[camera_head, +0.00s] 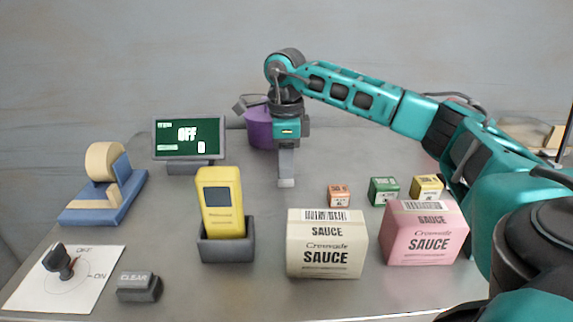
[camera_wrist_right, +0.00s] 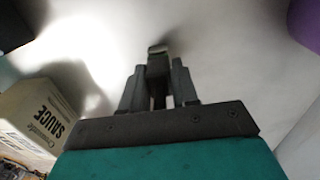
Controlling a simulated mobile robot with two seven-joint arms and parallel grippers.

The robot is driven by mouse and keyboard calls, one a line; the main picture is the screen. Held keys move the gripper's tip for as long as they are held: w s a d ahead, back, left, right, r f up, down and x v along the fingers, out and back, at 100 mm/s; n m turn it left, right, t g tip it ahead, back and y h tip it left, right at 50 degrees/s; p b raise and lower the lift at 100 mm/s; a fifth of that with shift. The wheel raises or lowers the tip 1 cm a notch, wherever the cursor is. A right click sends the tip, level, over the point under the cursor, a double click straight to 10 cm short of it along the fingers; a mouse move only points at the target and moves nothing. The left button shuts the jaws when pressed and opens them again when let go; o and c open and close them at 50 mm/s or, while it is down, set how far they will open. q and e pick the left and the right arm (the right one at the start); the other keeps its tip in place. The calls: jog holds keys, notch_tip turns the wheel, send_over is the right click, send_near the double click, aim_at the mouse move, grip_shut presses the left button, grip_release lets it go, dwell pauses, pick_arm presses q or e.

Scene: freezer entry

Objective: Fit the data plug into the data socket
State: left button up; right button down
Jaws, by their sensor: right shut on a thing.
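My right gripper (camera_head: 287,178) points down over the middle of the table, behind the cream sauce carton. In the right wrist view its fingers (camera_wrist_right: 158,88) are shut on a small grey block with a pale, greenish end, which looks like the data plug (camera_wrist_right: 158,62). The block sticks out past the fingertips, with only bare grey surface visible beyond it. In the head view the plug is too small to make out clearly. I cannot pick out the data socket in either view. My left gripper is not in view.
A yellow handheld device (camera_head: 221,203) sits in a grey holder (camera_head: 227,248). Cream (camera_head: 326,258) and pink (camera_head: 424,245) sauce cartons stand in front. Small boxes (camera_head: 384,191) stand right of the gripper.

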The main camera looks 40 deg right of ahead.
jog(key=shift+r+p, duration=0.25)
jog(key=shift+p, duration=0.15)
dwell(0.7)
jog(key=shift+r+p, duration=0.3)
jog(key=shift+p, duration=0.15)
dwell(0.4)
jog(key=shift+r+p, duration=0.45)
jog(key=shift+p, duration=0.4)
jog(key=shift+r, duration=0.1)
dwell(0.5)
